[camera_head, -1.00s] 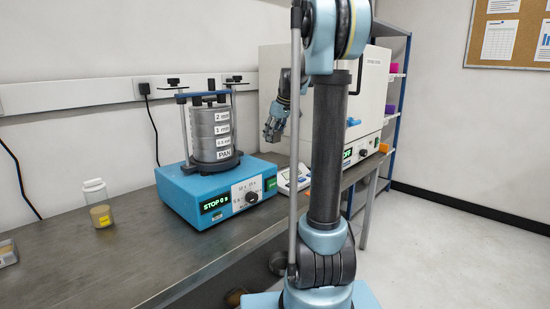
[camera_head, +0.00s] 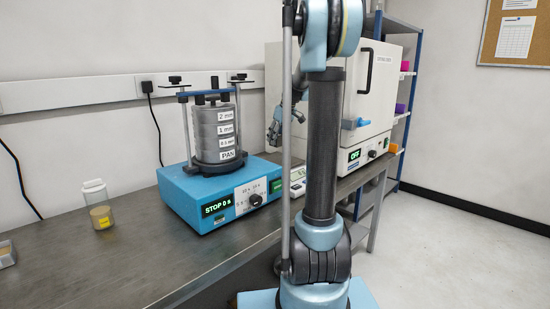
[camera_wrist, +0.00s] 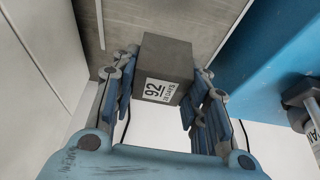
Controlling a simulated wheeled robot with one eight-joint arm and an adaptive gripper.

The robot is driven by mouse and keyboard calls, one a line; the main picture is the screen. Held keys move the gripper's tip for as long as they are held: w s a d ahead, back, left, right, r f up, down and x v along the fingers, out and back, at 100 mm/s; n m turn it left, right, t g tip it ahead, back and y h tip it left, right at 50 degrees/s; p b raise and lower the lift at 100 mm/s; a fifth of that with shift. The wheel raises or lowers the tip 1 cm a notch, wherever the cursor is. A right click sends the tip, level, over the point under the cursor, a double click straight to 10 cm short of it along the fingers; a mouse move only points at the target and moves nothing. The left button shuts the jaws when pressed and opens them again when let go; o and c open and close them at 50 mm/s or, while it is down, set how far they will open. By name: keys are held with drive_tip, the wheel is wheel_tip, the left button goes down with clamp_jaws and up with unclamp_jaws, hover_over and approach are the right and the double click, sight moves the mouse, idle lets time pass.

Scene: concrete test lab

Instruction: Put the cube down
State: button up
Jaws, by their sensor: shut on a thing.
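In the wrist view my gripper (camera_wrist: 162,82) is shut on a dark grey cube (camera_wrist: 166,58), with a blue finger on each side of it. The cube has a white label reading "92" and "28 DAYS". The grey bench top shows behind it in that view; I cannot tell how far it is from the bench. In the head view my gripper (camera_head: 275,132) is above the bench (camera_head: 120,265), between the sieve shaker and the white oven, partly behind my arm. The cube cannot be made out there.
The blue sieve shaker (camera_head: 190,205) with stacked sieves stands left of my gripper; its blue body (camera_wrist: 265,60) is close at right in the wrist view. The white oven (camera_head: 375,90) is at right. A small balance (camera_head: 298,181) sits between them. A jar (camera_head: 101,215) stands far left.

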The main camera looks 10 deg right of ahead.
sight(281, 140)
drive_tip(key=shift+f, duration=3.5)
drive_tip(key=o, duration=1.2)
drive_tip(key=shift+o, duration=0.2)
drive_tip(key=v, duration=1.1)
drive_tip(key=shift+d+r, duration=0.1)
drive_tip(key=shift+r, duration=0.1)
drive_tip(key=shift+s+r, duration=0.25)
drive_tip(key=shift+s, duration=0.05)
